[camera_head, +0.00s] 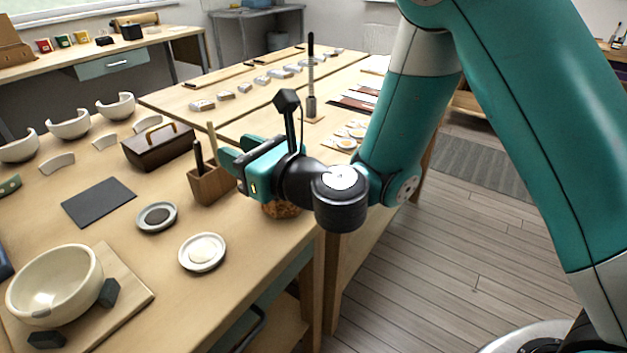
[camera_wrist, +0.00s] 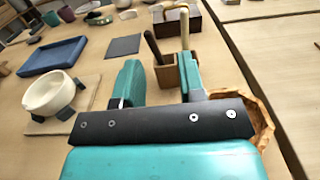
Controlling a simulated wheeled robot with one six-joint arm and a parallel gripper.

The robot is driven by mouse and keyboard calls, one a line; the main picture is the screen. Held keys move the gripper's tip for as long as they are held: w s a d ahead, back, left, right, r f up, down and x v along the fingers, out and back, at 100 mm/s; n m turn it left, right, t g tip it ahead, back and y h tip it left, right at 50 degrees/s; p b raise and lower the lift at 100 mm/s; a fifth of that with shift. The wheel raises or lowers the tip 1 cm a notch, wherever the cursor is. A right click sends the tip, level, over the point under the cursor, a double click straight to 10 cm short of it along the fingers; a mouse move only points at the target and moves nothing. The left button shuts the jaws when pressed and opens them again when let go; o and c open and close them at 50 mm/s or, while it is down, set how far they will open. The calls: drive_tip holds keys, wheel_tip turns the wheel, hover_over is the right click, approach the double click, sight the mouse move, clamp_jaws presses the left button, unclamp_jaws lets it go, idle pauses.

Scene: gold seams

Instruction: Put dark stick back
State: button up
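The dark stick (camera_head: 198,157) stands leaning slightly in a small wooden holder (camera_head: 212,186), beside a taller pale stick (camera_head: 212,145). In the wrist view the dark stick (camera_wrist: 152,46) rises from the holder (camera_wrist: 167,75) at its left side, and the pale stick (camera_wrist: 185,28) is at its right. My gripper (camera_head: 235,151) is at the right of the holder in the head view. In the wrist view my gripper (camera_wrist: 160,62) is open, its two teal fingers apart with nothing held between them. The lower ends of both sticks are hidden inside the holder.
A brown lidded box with a handle (camera_head: 158,148) stands behind the holder. A carved wooden bowl (camera_wrist: 265,122) sits close under my gripper, near the table's right edge. Small dishes (camera_head: 202,252), a dark mat (camera_head: 98,202) and a cream bowl (camera_head: 55,283) lie left.

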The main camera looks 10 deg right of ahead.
drive_tip(key=s+a+r+n+g+y, duration=0.15)
drive_tip(key=s+n+g, duration=0.3)
drive_tip(key=n, duration=0.45)
drive_tip(key=s+a+r+n+g+y, duration=0.1)
drive_tip(key=s+r+n+g+y, duration=0.25)
drive_tip(key=n, duration=0.55)
drive_tip(key=s+d+f+n+g+h, duration=0.3)
drive_tip(key=s+d+n+g+h, duration=0.2)
drive_tip(key=s+d+n+h, duration=0.7)
drive_tip(key=s+d+n, duration=0.2)
drive_tip(key=d+n, duration=0.3)
drive_tip(key=shift+d+g, duration=0.15)
drive_tip(key=shift+g, duration=0.25)
drive_tip(key=shift+s, duration=0.1)
wheel_tip(320, 180, up, 12)
drive_tip(key=p, duration=1.2)
drive_tip(key=shift+r+p, duration=0.25)
drive_tip(key=shift+p, duration=0.1)
